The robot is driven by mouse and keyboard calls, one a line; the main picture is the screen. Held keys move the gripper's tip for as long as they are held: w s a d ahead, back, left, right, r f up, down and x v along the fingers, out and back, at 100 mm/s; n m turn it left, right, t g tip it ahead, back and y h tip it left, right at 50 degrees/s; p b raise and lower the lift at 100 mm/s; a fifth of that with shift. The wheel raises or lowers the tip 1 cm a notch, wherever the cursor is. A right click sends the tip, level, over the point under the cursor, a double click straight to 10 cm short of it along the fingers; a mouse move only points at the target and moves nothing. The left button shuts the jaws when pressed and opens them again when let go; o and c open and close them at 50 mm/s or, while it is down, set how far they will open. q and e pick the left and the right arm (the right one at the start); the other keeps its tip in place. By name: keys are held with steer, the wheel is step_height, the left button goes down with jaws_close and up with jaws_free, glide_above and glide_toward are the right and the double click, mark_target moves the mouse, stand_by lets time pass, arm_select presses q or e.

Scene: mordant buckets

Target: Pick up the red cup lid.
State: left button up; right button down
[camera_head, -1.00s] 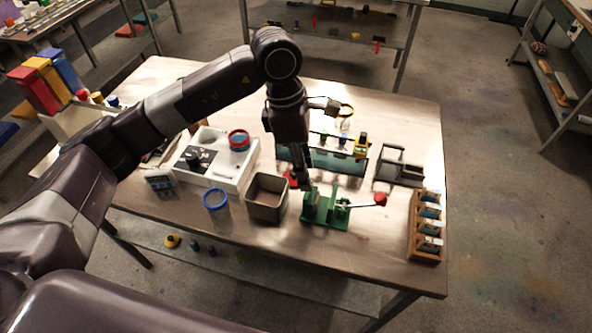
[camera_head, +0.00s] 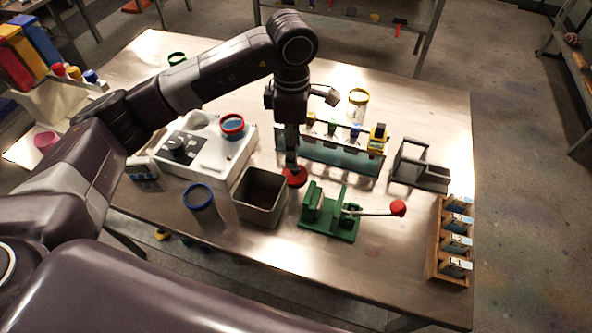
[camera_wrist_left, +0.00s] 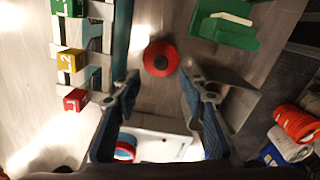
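The red cup lid (camera_head: 297,178) is a flat round red disc with a dark knob at its centre. It lies on the table between the grey square bin and the green press. In the left wrist view the lid (camera_wrist_left: 160,58) lies just ahead of the gap between the fingertips. My left gripper (camera_head: 291,166) points down over the lid and partly hides it in the head view. In the wrist view its fingers (camera_wrist_left: 160,82) are spread apart with nothing between them. A red-rimmed cup (camera_head: 232,126) sits on the white machine. My right gripper is not in view.
The grey bin (camera_head: 252,210) stands close on the lid's left, and the green press (camera_head: 327,225) with its red-knobbed lever close on the right. A teal rack (camera_head: 345,160) stands behind. A blue-rimmed cup (camera_head: 198,198) and white machine (camera_head: 185,165) are left; a wooden rack (camera_head: 435,240) is right.

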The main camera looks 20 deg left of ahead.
mark_target(295, 172)
arm_select(q)
steer(key=shift+s+d+f+p, duration=0.1)
steer(key=shift+s+f+p, duration=0.2)
steer(key=shift+f+p, duration=0.35)
steer(key=f, duration=0.1)
steer(key=f+p, duration=0.1)
steer(key=f, duration=0.1)
steer(key=shift+w+d+f, duration=0.1)
steer(key=shift+w+f, duration=0.2)
steer(key=shift+f, duration=0.45)
steer(key=shift+c, duration=0.7)
jaws_close()
